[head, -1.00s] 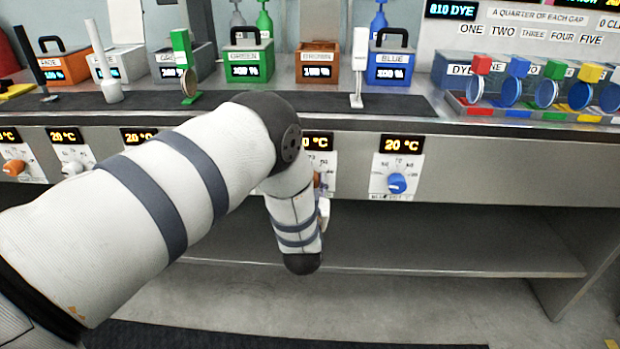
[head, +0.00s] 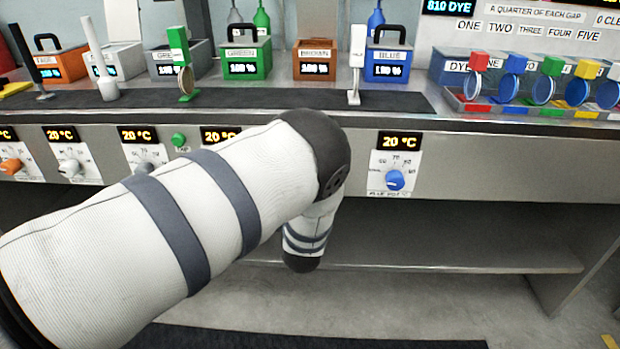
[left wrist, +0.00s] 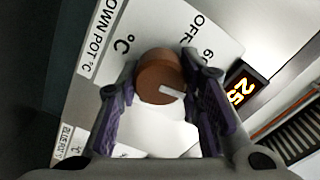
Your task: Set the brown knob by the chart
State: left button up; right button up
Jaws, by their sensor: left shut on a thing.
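The brown knob (left wrist: 158,80) sits on a white dial panel (left wrist: 98,40) marked "OWN POT °C" in the left wrist view. Its white pointer mark points to the right in that view. My left gripper (left wrist: 160,72) has its purple fingers on either side of the knob and is shut on it. A lit display (left wrist: 243,90) beside the panel seems to start with 25; its end is cut off. In the head view my left arm hides the knob, its panel and my gripper. My right gripper is not in view.
The blue knob (head: 395,180) stands on a panel to the right, under a 20 °C display (head: 399,142). A brown box (head: 314,62) and a blue box (head: 388,65) stand on the counter above. A shelf (head: 450,240) runs below.

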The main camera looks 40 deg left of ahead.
pick_arm(q)
jog(key=shift+f+m, duration=0.1)
jog(key=shift+m, duration=0.4)
dwell(0.3)
jog(key=o, duration=1.2)
jog(key=v, duration=1.2)
